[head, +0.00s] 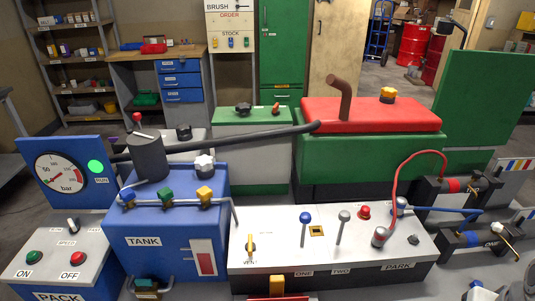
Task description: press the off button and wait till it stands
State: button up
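The red OFF button (77,258) sits on the sloping grey top of the blue PACK box (60,292) at the lower left. A green ON button (34,257) is to its left, and a small dark-topped switch (73,225) is behind them. Behind the box, a blue panel (111,190) carries a round bar gauge (60,181) and a bright green lamp (95,166) labelled RUN. The gauge needle is too small to read surely. I cannot make out my gripper in this view, and nothing is seen touching the OFF button.
Right of the PACK box stands a blue TANK (145,220) with pipes and valve knobs. A grey console (290,250) with levers and a red button (365,211) lies in the middle. A red-topped green machine (372,115) stands behind. Hoses run at the right.

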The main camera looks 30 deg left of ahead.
aim_at(77, 256)
jog(key=u, duration=2.9)
